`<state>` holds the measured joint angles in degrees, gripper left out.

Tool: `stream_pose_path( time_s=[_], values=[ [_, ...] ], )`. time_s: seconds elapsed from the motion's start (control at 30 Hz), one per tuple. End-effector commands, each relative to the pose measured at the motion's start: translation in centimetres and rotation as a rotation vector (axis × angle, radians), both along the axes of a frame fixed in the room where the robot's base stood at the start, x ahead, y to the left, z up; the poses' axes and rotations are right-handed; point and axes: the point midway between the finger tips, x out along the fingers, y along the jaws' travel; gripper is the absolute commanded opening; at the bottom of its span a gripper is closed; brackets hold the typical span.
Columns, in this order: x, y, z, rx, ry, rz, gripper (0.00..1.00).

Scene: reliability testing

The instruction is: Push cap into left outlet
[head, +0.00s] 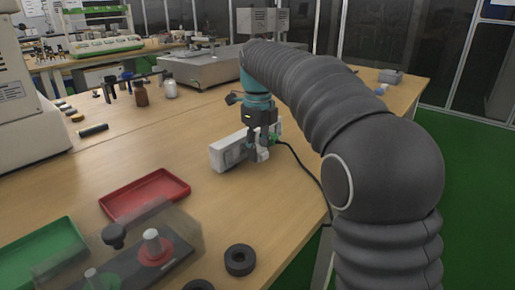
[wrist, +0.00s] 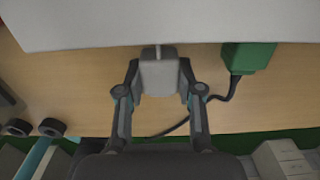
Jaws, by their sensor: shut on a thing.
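The pale grey cap (wrist: 161,77) sits between the fingertips of my gripper (wrist: 160,88) in the wrist view, and the gripper is shut on it. A thin prong on the cap's front points at the white outlet box (wrist: 150,22). The prong's tip meets the box's edge in the picture, but I cannot tell whether it is inside an opening. The cap's body is a little apart from the box. In the head view my gripper (head: 262,153) is low beside the box (head: 228,154). The outlet openings are hidden in both views.
A green plug (wrist: 248,57) with a black cable sits against the box, right of the cap. A red tray (head: 146,193), a green tray (head: 42,252) and a black ring (head: 240,260) lie nearer on the table. Bare table lies left of the box.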

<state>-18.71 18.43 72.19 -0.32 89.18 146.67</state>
Motion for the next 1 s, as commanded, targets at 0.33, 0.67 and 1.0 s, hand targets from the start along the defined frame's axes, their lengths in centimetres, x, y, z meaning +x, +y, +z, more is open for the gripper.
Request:
stream_pose_path(
  time_s=[0.33, 0.67, 1.0],
  values=[
    [0.01, 0.01, 0.0, 0.0, 0.0, 0.0, 0.15],
    [0.28, 0.35, -0.01, 0.0, 0.0, 0.0, 0.15],
    [0.66, 0.8, -0.02, 0.0, 0.0, 0.0, 0.15]
  ],
)
